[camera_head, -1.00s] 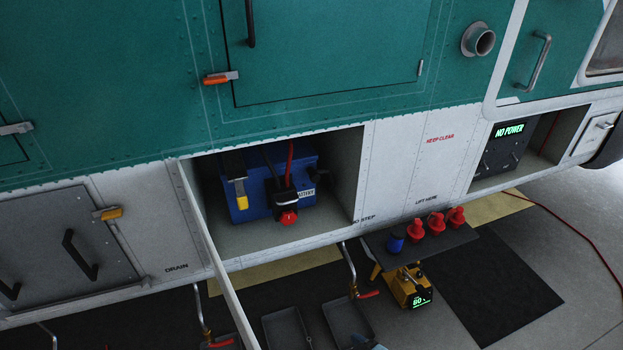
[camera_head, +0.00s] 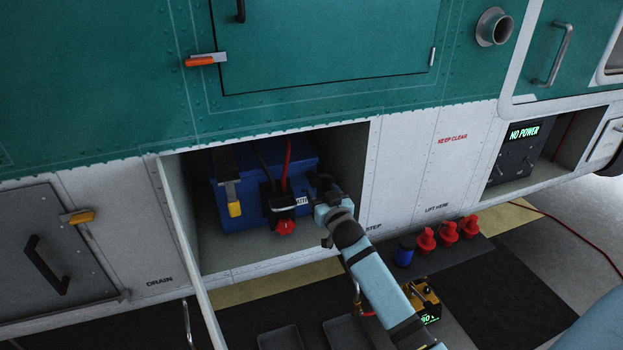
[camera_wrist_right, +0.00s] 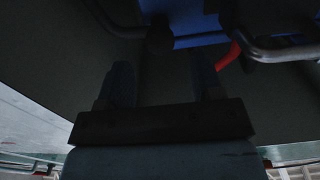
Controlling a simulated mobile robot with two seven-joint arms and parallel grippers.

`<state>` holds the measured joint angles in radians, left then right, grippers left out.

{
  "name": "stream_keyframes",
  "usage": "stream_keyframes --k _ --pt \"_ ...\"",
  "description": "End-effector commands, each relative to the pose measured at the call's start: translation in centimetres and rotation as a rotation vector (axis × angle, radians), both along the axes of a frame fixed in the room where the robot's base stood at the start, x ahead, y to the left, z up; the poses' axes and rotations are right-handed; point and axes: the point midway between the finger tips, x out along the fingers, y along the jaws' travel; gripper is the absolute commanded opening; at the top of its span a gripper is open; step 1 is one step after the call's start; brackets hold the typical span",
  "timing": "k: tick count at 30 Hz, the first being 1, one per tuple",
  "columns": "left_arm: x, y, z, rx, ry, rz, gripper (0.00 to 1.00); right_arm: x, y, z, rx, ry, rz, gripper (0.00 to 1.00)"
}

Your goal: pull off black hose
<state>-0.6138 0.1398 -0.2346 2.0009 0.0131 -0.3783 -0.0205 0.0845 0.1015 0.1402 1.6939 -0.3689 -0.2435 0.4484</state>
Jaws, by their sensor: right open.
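A blue battery (camera_head: 240,205) stands in the open bay of the helicopter's white lower side. A dark hose-like tube with a thick rounded end (camera_wrist_right: 160,36) shows beside the blue battery (camera_wrist_right: 205,38) in the right wrist view; I take it for the black hose. My right gripper (camera_head: 322,186) reaches into the bay at the battery's right side. In the right wrist view my gripper (camera_wrist_right: 160,80) is open, its two fingers apart with nothing between them. The tube's end lies just beyond the fingertips. In the head view the hose is hard to make out behind the gripper. My left gripper is out of view.
The open bay door (camera_head: 188,240) bounds the left. Red caps (camera_head: 447,232) and a yellow device (camera_head: 424,300) are below right. A red cable (camera_wrist_right: 228,58) is close by on the right.

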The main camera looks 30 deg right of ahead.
Motion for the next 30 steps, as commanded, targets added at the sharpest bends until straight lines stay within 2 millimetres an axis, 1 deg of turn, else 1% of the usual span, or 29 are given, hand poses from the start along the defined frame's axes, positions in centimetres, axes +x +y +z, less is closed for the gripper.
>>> stream_keyframes --k 1,3,6,10,15,24,25,26,27,29,30 --pt "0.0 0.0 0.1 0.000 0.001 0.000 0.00 1.2 -0.3 0.2 -0.001 -0.001 0.000 0.60" --pt "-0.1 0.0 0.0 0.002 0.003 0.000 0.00 2.6 -0.6 0.2 -0.002 0.000 0.000 0.60" --pt "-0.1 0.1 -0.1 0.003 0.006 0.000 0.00 4.5 -1.1 0.0 0.000 0.001 0.000 0.60" --pt "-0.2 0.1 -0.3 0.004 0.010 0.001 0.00 6.2 -1.5 0.0 -0.002 0.001 0.000 0.60" --pt "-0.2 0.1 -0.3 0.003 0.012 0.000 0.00 7.4 -1.8 0.0 -0.001 0.001 0.000 0.60" --pt "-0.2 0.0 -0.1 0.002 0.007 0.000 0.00 7.6 -1.8 -0.1 -0.001 0.002 0.000 0.60" --pt "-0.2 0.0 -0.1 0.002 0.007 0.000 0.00 7.6 -1.8 -0.1 -0.001 0.002 0.000 0.56" --pt "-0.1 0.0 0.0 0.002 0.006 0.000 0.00 7.6 -1.8 -0.1 -0.001 0.002 0.000 0.49" --pt "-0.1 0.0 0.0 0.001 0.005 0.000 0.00 7.6 -1.8 -0.1 -0.001 0.002 0.000 0.40" --pt "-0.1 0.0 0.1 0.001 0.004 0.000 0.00 7.6 -1.8 -0.1 -0.001 0.002 0.000 0.26" --pt "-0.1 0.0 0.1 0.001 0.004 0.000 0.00 7.6 -1.8 -0.1 -0.001 0.002 0.000 0.17"
